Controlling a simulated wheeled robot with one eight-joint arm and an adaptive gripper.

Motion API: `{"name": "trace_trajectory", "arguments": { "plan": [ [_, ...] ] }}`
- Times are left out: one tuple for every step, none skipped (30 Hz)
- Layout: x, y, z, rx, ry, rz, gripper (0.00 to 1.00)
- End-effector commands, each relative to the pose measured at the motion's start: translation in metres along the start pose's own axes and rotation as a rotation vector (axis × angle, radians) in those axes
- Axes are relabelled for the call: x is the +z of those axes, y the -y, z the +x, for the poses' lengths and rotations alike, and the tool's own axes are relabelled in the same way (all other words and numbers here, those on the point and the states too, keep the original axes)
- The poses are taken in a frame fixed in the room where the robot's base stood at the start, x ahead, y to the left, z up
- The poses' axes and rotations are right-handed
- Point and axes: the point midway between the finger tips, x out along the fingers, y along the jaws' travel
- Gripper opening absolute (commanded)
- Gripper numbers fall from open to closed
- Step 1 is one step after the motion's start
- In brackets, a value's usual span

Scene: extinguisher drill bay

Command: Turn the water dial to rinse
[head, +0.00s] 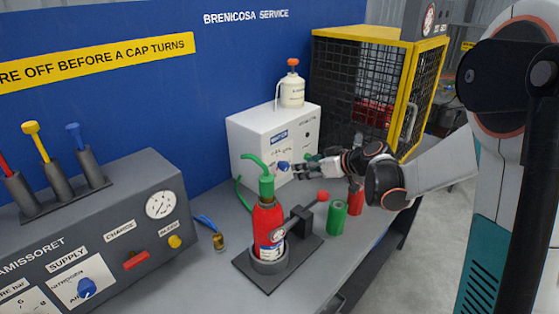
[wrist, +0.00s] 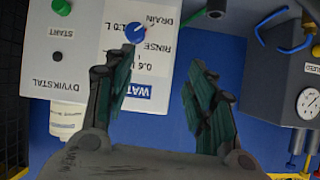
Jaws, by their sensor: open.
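The water dial (head: 284,166) is a small blue knob on the front of a white box (head: 250,146). In the wrist view, which is upside down, the dial (wrist: 135,33) sits near the printed words DRAIN and RINSE, with WATER partly covered by a finger. I cannot tell surely which mark its pointer faces. My gripper (head: 300,169) is just right of the dial in the head view. In the wrist view my gripper (wrist: 163,75) is open and empty, its dark green finger pads apart. The dial lies beyond the left fingertip, not between the fingers.
A red extinguisher (head: 268,226) with a green hose top stands in a clamp stand left of and below my gripper. Green (head: 337,217) and red canisters stand below my wrist. A white bottle (head: 292,92) tops the box. A yellow mesh cage (head: 375,45) stands behind.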

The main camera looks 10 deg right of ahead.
Motion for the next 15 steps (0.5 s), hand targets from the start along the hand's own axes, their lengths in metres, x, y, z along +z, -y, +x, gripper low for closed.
{"name": "trace_trajectory", "arguments": {
  "plan": [
    [0.003, -0.015, 0.006, -0.004, -0.026, -0.014, 0.51],
    [0.005, -0.021, 0.009, -0.007, -0.04, -0.024, 0.51],
    [0.008, -0.029, 0.012, -0.011, -0.059, -0.037, 0.51],
    [0.01, -0.035, 0.013, -0.014, -0.072, -0.045, 0.51],
    [0.012, -0.04, 0.015, -0.016, -0.084, -0.055, 0.51],
    [0.015, -0.046, 0.016, -0.018, -0.098, -0.065, 0.51],
    [0.016, -0.05, 0.016, -0.02, -0.107, -0.071, 0.51],
    [0.017, -0.053, 0.016, -0.022, -0.115, -0.077, 0.51],
    [0.019, -0.055, 0.017, -0.024, -0.122, -0.083, 0.51],
    [0.019, -0.057, 0.018, -0.025, -0.126, -0.086, 0.51],
    [0.02, -0.058, 0.018, -0.026, -0.129, -0.089, 0.51],
    [0.02, -0.058, 0.02, -0.026, -0.132, -0.091, 0.51],
    [0.02, -0.058, 0.022, -0.027, -0.132, -0.092, 0.51],
    [0.019, -0.058, 0.024, -0.027, -0.133, -0.092, 0.51],
    [0.019, -0.058, 0.028, -0.027, -0.132, -0.092, 0.51]
  ]
}}
